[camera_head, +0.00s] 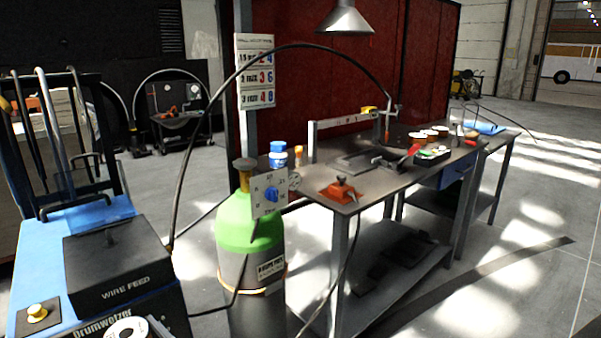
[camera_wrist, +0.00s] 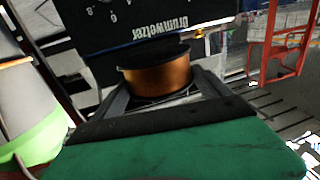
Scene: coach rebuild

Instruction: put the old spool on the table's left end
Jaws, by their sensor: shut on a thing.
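In the wrist view, a spool (camera_wrist: 155,78) with copper-coloured wire and dark flanges sits between the two dark fingers of my gripper (camera_wrist: 160,88). The gripper is shut on it, in front of the machine's dark lettered panel. In the head view, a pale disc with a centre hole (camera_head: 127,329) shows at the bottom edge; I cannot tell if it is the same spool. My gripper is not clearly visible there. The table (camera_head: 318,184) stands right of centre, with an orange-red clamp-like block (camera_head: 341,190) on its left end.
The blue wire-feed machine (camera_head: 112,262) fills the lower left. A green gas cylinder (camera_head: 248,225) stands between it and the table. A black hose (camera_head: 183,150) arches over to the table. Cups (camera_head: 430,135) and tools crowd the table's middle. Open floor lies at right.

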